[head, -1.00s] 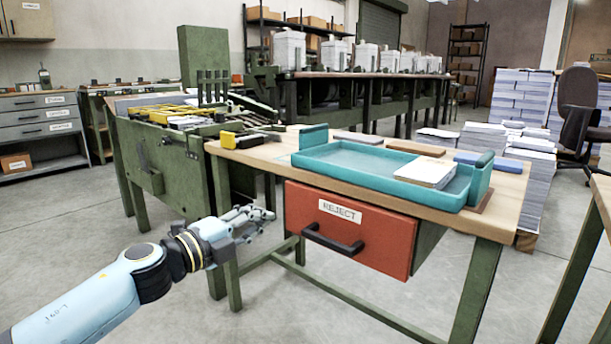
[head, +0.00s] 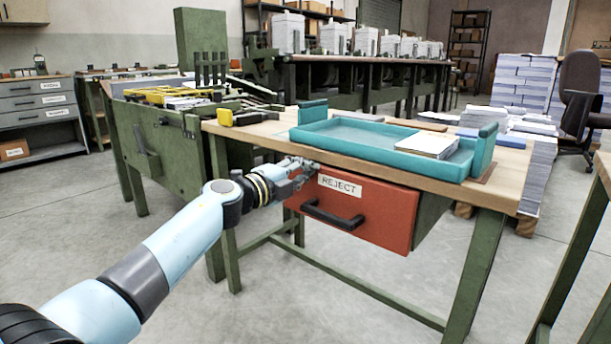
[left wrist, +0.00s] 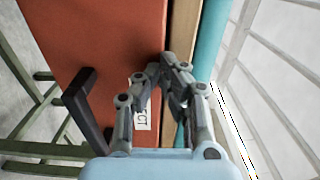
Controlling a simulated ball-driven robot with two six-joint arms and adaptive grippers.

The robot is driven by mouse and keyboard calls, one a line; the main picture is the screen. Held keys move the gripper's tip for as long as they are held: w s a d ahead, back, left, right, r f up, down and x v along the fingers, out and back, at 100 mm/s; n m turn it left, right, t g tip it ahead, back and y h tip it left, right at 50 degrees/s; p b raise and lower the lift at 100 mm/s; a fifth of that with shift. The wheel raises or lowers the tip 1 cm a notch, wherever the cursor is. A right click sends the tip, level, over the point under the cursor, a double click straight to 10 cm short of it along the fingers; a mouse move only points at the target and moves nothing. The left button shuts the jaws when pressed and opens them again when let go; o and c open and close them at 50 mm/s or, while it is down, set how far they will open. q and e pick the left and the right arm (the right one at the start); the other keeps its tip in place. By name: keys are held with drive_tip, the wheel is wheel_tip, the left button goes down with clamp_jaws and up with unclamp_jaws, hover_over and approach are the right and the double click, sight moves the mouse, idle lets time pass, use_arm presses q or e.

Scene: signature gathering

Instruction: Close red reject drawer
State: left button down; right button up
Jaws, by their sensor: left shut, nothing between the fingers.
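The red reject drawer (head: 378,216) hangs under the wooden worktable, with its REJECT label (head: 340,186) and black bar handle (head: 332,215) facing me. Its green side (head: 432,208) shows, and its front stands out from the table's underside. My left gripper (head: 308,167) is at the upper left corner of the drawer front, above and left of the handle. Its fingers are shut with nothing between them. In the left wrist view the left gripper (left wrist: 172,80) overlaps the drawer front (left wrist: 110,40) and partly hides the label; I cannot tell whether it touches. My right gripper is out of view.
The worktable's wooden top (head: 258,138) lies just above the gripper and holds a teal tray (head: 340,128) with papers. A green machine (head: 160,150) stands close on the left. The table's green leg (head: 474,275) stands at the right. Open floor lies in front.

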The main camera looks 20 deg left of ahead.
use_arm(q)
drive_tip(key=shift+w, duration=0.1)
drive_tip(key=shift+r+x, duration=0.15)
drive_tip(key=shift+x, duration=0.45)
drive_tip(key=shift+r+x, duration=0.15)
drive_tip(key=shift+x, duration=0.45)
drive_tip(key=shift+f, duration=0.1)
